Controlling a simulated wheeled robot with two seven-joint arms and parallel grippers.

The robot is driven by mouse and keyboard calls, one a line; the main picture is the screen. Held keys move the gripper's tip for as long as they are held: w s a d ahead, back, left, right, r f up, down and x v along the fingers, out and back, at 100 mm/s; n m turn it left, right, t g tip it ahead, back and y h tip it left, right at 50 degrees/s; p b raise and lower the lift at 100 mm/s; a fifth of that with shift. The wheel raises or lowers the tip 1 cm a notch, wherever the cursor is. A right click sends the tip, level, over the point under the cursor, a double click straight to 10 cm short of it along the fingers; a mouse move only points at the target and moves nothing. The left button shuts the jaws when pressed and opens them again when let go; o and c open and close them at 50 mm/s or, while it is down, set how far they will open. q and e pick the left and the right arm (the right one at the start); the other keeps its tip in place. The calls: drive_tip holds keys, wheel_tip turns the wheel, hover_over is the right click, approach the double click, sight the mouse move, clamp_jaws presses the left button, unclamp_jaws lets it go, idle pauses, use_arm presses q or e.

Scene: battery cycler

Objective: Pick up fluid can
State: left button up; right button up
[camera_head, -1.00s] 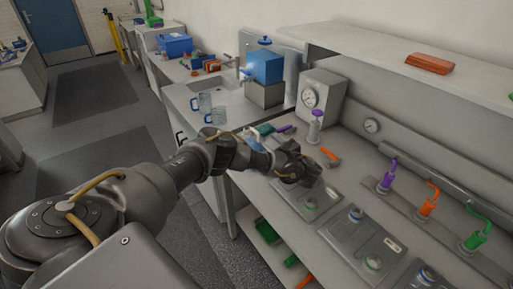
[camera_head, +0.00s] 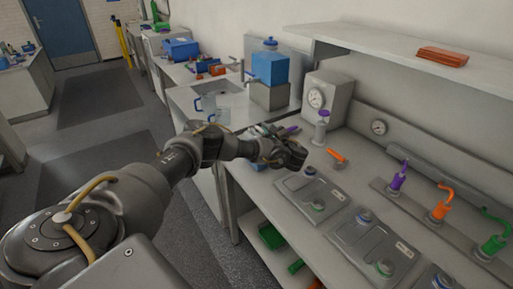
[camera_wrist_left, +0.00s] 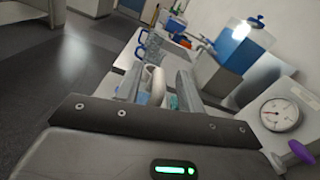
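The fluid can appears as a white curved handle (camera_wrist_left: 154,82) over a bluish body in the left wrist view, on the bench ahead of my left gripper. The handle lies in the gap between the fingers in that picture, and contact cannot be told. My left gripper (camera_wrist_left: 158,74) is open, with its two fingers apart. In the head view my left gripper (camera_head: 292,155) hangs over the near bench, in front of the gauge box. There my wrist hides most of the can. My right gripper is not in view.
Clear blue-handled jugs (camera_head: 209,112) stand further back. A blue tank (camera_head: 269,69) sits on a grey block beyond. The gauge box (camera_head: 327,100) and a purple-topped bottle (camera_head: 321,128) stand to the right. An orange-handled tool (camera_head: 337,155) and flat grey panels (camera_head: 312,196) lie on the bench.

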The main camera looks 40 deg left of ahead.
use_arm(q)
drive_tip(key=x, duration=0.2)
drive_tip(key=shift+a, duration=0.3)
clamp_jaws()
drive_tip(key=shift+d, duration=0.1)
idle(1.1)
